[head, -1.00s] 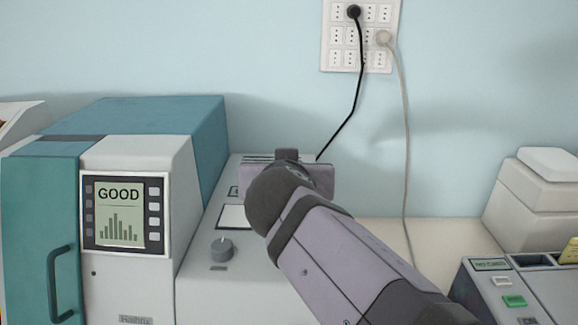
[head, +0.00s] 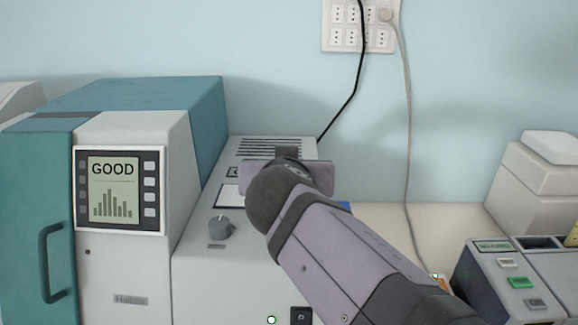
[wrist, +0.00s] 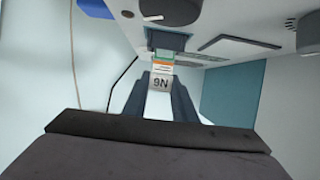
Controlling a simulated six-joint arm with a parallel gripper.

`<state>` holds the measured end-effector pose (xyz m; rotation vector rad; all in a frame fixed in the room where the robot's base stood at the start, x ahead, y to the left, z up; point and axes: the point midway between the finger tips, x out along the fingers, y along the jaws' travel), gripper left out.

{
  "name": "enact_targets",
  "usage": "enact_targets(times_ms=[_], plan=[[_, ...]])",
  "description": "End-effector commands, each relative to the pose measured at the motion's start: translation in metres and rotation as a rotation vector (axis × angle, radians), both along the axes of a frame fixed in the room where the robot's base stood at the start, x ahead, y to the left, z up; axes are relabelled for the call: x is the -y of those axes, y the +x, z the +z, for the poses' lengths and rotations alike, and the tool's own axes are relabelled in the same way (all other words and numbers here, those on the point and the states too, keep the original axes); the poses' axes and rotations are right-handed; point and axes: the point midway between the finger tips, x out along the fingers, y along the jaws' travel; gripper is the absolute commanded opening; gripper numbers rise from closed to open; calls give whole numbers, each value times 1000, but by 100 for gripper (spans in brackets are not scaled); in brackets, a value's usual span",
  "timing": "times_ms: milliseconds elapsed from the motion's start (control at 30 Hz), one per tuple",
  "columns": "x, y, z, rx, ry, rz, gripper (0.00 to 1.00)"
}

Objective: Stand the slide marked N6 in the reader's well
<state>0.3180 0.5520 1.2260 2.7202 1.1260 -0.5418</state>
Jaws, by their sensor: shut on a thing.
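The slide marked N6 (wrist: 161,82) is between the fingers of my gripper (wrist: 159,98) in the wrist view. Its white end with the mark is nearest me and looks upside down. An orange band and a greenish part lie beyond it. My gripper is shut on this slide. In the head view my wrist hides the fingers and the slide. The slide's far end points toward the pale instrument (wrist: 213,50), and I cannot tell whether it touches. I cannot make out the reader's well for sure.
The pale bench unit with a grey knob (head: 220,228) and vent slots stands beneath my arm. At left is a teal and white machine whose screen (head: 115,187) reads GOOD. At right stands a grey box with a green button (head: 519,282). A black cable (head: 347,105) hangs behind.

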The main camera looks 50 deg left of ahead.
Motion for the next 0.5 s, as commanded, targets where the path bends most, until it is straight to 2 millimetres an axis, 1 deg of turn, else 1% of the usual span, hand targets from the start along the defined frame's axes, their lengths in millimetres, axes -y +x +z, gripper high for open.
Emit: enact_targets(times_ms=[300,333,400,500], plan=[[0,0,0,0,0,0,2],[0,0,0,0,0,0,32],[0,0,0,0,0,0,46],[0,0,0,0,0,0,46]])
